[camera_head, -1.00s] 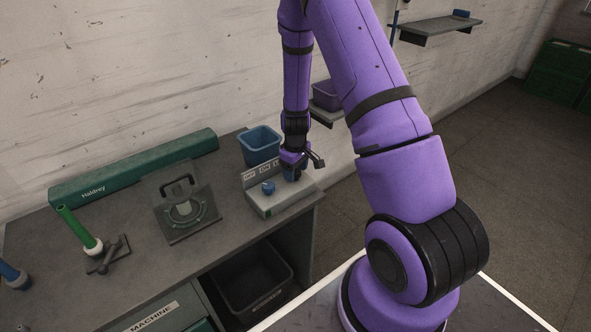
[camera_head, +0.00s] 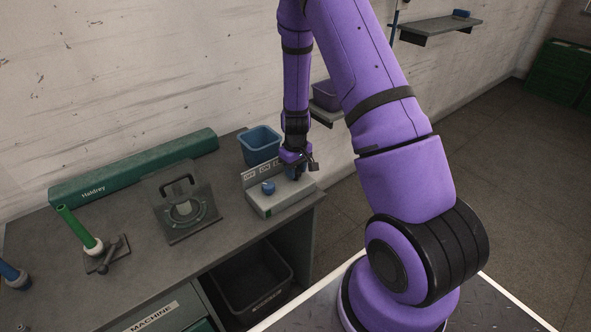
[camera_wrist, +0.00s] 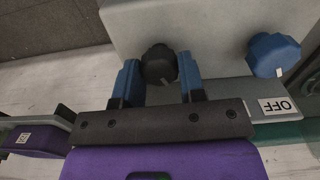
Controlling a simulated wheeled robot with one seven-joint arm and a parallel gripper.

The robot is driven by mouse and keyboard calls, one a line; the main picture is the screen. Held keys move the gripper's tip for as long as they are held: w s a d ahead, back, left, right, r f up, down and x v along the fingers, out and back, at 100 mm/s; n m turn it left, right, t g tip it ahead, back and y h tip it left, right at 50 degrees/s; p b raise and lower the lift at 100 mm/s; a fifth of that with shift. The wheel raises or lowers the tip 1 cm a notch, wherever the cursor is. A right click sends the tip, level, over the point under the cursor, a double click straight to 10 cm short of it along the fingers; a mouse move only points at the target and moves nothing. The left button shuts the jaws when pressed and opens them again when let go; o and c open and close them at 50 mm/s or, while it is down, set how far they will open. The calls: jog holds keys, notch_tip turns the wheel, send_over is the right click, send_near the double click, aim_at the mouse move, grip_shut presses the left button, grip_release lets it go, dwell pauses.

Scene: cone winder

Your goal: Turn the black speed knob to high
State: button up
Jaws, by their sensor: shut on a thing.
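The black speed knob (camera_wrist: 158,64) stands on the grey control box (camera_wrist: 200,22) in the wrist view. My gripper (camera_wrist: 158,76) has one blue finger on each side of it and is shut on it. A blue knob (camera_wrist: 272,55) sits on the same box to the right, near a label reading OFF. In the head view my gripper (camera_head: 297,172) is at the right part of the control box (camera_head: 284,204), and the blue knob (camera_head: 268,187) is to its left. There the gripper hides the black knob. I cannot read the knob's setting.
A blue bin (camera_head: 260,146) stands just behind the box. A long green Haldrey case (camera_head: 135,165) lines the back. The bench ends just right of the box.

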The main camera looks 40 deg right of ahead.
jog(key=m, duration=0.5)
jog(key=shift+m, duration=0.3)
jog(key=m, duration=0.5)
jog(key=shift+m, duration=0.4)
jog(key=o, duration=0.9)
jog(key=shift+o, duration=0.2)
notch_tip(320, 180, up, 11)
jog(key=shift+f, duration=0.1)
